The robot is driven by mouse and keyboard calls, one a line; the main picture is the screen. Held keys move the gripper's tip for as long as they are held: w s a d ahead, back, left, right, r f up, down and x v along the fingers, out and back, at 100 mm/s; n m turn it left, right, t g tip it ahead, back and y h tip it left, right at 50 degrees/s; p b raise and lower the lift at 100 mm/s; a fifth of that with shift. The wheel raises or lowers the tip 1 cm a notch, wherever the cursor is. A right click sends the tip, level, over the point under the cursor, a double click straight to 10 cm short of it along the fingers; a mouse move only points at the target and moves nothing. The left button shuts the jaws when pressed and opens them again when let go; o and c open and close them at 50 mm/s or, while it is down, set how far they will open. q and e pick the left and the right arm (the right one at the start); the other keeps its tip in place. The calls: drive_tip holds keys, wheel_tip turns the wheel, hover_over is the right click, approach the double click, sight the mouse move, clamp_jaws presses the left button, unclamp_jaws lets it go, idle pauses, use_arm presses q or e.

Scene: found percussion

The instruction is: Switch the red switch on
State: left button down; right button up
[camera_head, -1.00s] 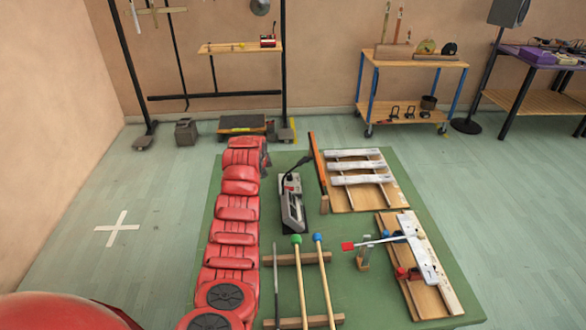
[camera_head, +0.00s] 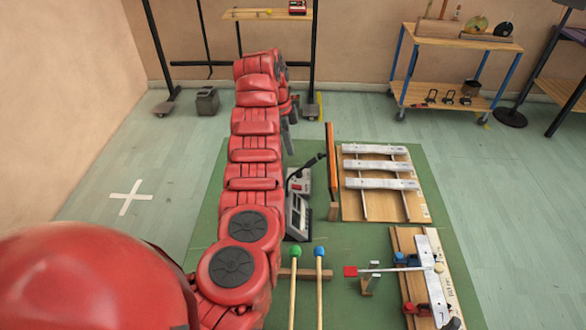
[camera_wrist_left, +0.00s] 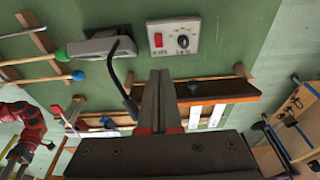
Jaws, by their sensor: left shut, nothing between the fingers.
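The red switch (camera_wrist_left: 158,41) is a small rocker on the pale face of a grey control box (camera_wrist_left: 172,34), beside a round dial (camera_wrist_left: 183,41) in the left wrist view. Whether it is on or off cannot be told. In the head view this gripper (camera_head: 290,130) hangs beyond the box. My right gripper is not clear.
A dark cable (camera_wrist_left: 122,80) curves beside the box. An upright wooden board (camera_head: 332,160) stands close to its right. Metal bars on wooden plates (camera_head: 380,165), mallets (camera_head: 319,285) and a red-ended lever (camera_head: 350,271) share the green mat (camera_head: 210,215).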

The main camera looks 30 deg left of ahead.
use_arm(q)
drive_tip(key=p, duration=0.2)
hover_over(295, 185)
wheel_tip(295, 185, down, 9)
drive_tip(key=shift+d+r, duration=0.1)
drive_tip(key=shift+d, duration=0.05)
drive_tip(key=f, duration=0.3)
drive_tip(key=shift+s+a+f+p, duration=0.1)
drive_tip(key=shift+a+f+p, duration=0.15)
drive_tip(key=shift+a+p, duration=0.1)
drive_tip(key=shift+f, duration=0.6)
